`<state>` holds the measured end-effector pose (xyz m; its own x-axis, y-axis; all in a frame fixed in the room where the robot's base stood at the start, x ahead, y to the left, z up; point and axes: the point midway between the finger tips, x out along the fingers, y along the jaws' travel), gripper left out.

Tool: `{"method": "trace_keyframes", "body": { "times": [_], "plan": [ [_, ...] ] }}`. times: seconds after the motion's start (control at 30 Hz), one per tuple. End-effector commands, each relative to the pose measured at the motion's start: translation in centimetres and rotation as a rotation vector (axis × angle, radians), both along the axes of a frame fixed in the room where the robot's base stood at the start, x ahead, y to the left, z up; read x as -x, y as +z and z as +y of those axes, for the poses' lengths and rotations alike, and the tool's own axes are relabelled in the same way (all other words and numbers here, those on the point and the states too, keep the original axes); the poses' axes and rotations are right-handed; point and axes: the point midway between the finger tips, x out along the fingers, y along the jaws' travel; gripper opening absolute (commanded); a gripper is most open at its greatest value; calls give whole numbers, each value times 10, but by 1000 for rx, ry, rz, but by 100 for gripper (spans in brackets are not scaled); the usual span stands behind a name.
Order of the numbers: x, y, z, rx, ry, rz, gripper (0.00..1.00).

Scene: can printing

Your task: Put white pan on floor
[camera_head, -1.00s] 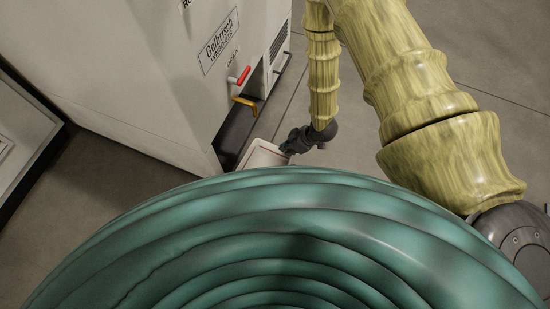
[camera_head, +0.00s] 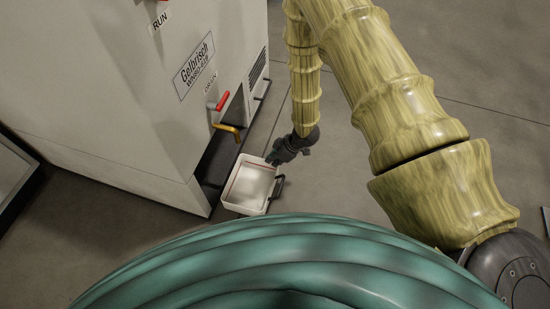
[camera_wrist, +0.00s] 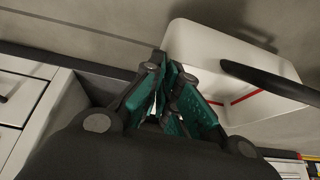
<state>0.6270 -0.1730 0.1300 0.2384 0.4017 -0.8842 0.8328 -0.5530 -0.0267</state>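The white pan (camera_head: 250,185) is a shallow rectangular tray with a red line inside and a dark bar handle on its right side. In the head view it is low beside the machine's base; whether it touches the floor I cannot tell. My gripper (camera_head: 283,152) is at its upper right corner. In the wrist view the pan (camera_wrist: 215,65) is at the upper right. The teal fingers of my gripper (camera_wrist: 170,100) are close together at its edge and look shut on it. The fingers hide the gripped part.
A large white machine (camera_head: 110,100) stands left of the pan. Its red lever (camera_head: 222,101) and orange lever (camera_head: 227,128) stick out near the pan. The grey floor (camera_head: 340,190) to the right is clear. The wrist view also shows drawers (camera_wrist: 22,95) at the left.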

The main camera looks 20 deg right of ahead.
Motion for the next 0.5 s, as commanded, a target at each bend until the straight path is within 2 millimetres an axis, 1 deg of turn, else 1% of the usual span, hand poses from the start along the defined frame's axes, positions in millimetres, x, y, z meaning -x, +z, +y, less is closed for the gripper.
{"method": "trace_keyframes", "body": {
  "times": [0.03,0.1,0.2,0.47,0.5],
  "plan": [
    [-11,-4,-3,0,1,-3,0],
    [-21,-4,-5,0,2,-4,0],
    [-30,-4,-8,0,2,-1,0],
    [-43,-5,-11,0,3,-2,0],
    [-44,-9,-12,0,2,0,0]
  ]
}}
